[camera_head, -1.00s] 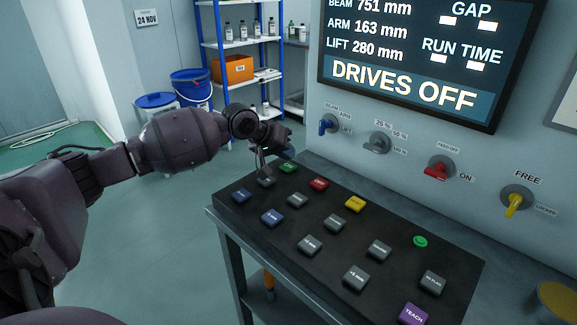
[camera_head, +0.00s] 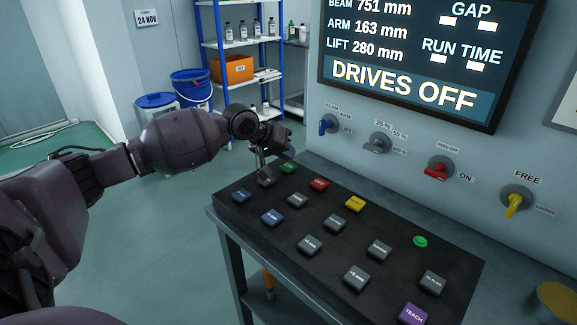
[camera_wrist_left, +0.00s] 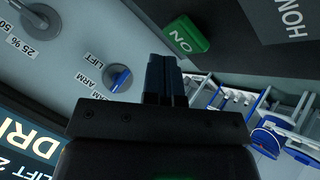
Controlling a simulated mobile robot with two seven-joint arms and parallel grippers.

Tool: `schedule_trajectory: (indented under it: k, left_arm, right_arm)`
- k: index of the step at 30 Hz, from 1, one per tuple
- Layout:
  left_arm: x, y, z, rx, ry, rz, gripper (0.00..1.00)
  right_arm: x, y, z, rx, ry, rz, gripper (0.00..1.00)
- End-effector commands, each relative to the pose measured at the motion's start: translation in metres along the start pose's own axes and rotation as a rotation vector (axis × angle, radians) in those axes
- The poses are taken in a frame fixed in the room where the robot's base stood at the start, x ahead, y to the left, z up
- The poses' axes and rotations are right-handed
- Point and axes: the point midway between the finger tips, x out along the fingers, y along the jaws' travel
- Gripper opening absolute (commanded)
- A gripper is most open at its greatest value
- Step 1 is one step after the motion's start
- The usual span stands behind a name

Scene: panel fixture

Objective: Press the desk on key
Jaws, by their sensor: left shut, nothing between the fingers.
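The desk ON key is a green key (camera_head: 288,168) at the far edge of the sloping black key panel (camera_head: 318,265). In the left wrist view the green key (camera_wrist_left: 187,36) shows its "ON" lettering, upside down, just beyond my fingertips. My left gripper (camera_head: 264,170) is shut and empty. It is at the panel's far left corner, just left of the green key and close to a grey key (camera_head: 266,181). Its closed fingers (camera_wrist_left: 165,72) show in the left wrist view. I cannot tell whether they touch anything. My right gripper is not in view.
A red key (camera_head: 319,184) and a yellow key (camera_head: 355,204) lie right of the green one. Blue and grey keys fill the panel. Behind it, the wall carries knobs, including a blue one (camera_head: 327,123), and a screen (camera_head: 415,60) reading "DRIVES OFF".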

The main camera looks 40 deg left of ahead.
Motion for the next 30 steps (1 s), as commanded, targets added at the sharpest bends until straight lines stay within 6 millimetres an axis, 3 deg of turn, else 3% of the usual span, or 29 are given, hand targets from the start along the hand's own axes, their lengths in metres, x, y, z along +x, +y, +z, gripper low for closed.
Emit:
schedule_trajectory:
  k: [10, 30]
  left_arm:
    - [0.005, -0.003, 0.004, 0.000, 0.000, 0.001, 0.00]
    - [0.007, -0.005, 0.005, -0.001, 0.000, 0.000, 0.00]
  right_arm:
    - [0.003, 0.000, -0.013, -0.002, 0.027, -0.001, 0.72]
    - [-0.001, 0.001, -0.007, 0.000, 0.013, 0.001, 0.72]
